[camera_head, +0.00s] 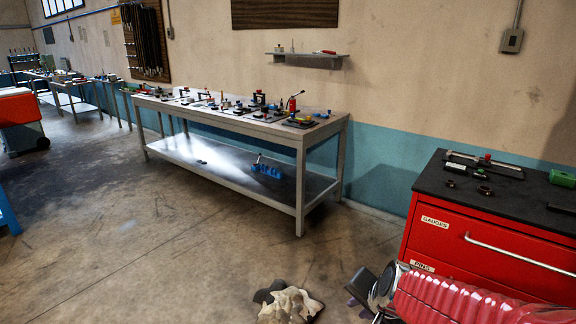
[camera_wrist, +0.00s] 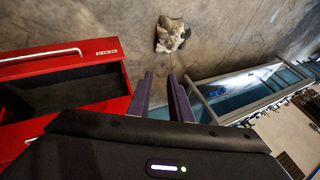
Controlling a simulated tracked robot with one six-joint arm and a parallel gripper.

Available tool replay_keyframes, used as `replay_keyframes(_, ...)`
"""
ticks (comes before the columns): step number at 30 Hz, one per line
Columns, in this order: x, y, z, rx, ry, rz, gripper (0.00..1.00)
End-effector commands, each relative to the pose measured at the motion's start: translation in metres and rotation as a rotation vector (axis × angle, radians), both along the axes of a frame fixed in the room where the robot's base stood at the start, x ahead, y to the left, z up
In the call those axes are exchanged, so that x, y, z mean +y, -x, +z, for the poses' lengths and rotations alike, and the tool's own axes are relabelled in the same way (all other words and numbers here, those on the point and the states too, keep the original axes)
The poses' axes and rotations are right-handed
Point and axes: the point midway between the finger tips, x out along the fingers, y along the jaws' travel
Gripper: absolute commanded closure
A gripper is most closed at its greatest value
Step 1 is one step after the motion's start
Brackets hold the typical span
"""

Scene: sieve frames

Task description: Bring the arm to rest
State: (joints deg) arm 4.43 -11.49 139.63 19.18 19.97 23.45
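My gripper (camera_wrist: 161,78) shows in the wrist view as two dark purple fingers standing apart, with nothing between them. It is held in the air over the floor, beside the red cabinet. In the head view my arm's red ribbed sleeve crosses the bottom right corner, and the dark gripper end points left; its fingers are hard to make out there.
The red cabinet (camera_head: 484,247) stands at the right with tools on its black top. A crumpled cloth (camera_head: 288,305) lies on the floor. A workbench (camera_head: 300,140) stands against the wall.

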Motion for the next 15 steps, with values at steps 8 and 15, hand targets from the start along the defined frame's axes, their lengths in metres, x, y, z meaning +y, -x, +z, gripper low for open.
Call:
replay_keyframes(8, 0.015, 0.046, 0.041, 0.001, 0.13, 0.235, 0.81)
replay_keyframes(15, 0.017, 0.09, 0.067, 0.014, 0.259, 0.418, 0.81)
